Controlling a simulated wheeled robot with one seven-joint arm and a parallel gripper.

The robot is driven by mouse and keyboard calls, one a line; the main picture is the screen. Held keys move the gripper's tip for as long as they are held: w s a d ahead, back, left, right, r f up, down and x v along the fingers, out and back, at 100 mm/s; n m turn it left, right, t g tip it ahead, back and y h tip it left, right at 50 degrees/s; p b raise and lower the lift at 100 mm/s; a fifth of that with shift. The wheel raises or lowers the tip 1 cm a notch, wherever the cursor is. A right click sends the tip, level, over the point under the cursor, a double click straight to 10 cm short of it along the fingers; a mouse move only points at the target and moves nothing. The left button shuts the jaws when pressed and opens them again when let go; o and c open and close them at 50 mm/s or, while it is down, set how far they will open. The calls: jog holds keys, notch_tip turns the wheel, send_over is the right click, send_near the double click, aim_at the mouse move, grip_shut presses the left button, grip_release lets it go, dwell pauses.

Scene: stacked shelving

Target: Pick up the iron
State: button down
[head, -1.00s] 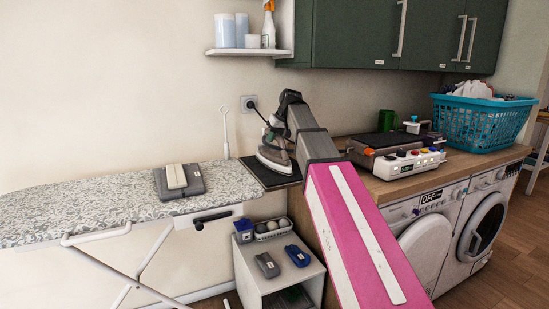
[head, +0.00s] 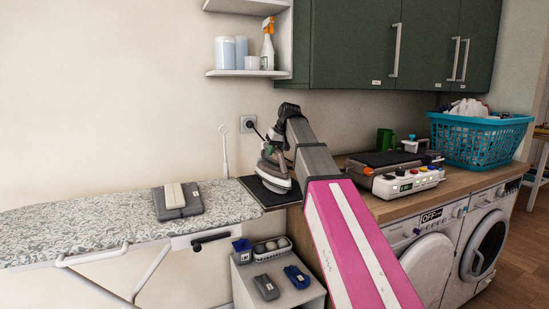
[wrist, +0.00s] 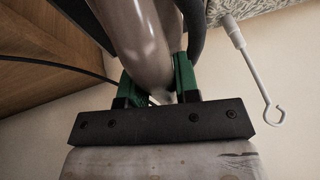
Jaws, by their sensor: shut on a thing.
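The iron (head: 272,174), grey and white with a dark green part, is at the right end of the ironing board, over a black rest plate (head: 262,198). I cannot tell whether its base touches the plate. My gripper is at the top of the iron in the head view, largely hidden by my arm. In the wrist view my gripper's (wrist: 158,88) green fingers are closed on both sides of the iron's curved grey-brown handle (wrist: 143,32). A dark cord runs from the iron to the wall socket (head: 247,124).
The patterned ironing board (head: 100,220) holds a grey pad with a light block (head: 177,200). A wooden counter (head: 400,207) stands right, with an appliance with coloured buttons (head: 410,181) and a blue basket (head: 475,143). A small white cabinet (head: 275,300) is below. A shelf (head: 248,73) hangs above.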

jog(key=shift+w+r, duration=0.1)
jog(key=shift+r, duration=0.75)
jog(key=s+a+r, duration=0.6)
jog(key=a+r, duration=0.1)
jog(key=a, duration=0.3)
jog(key=shift+s, duration=0.2)
jog(key=c, duration=1.5)
grip_release()
jog(key=shift+c, duration=1.2)
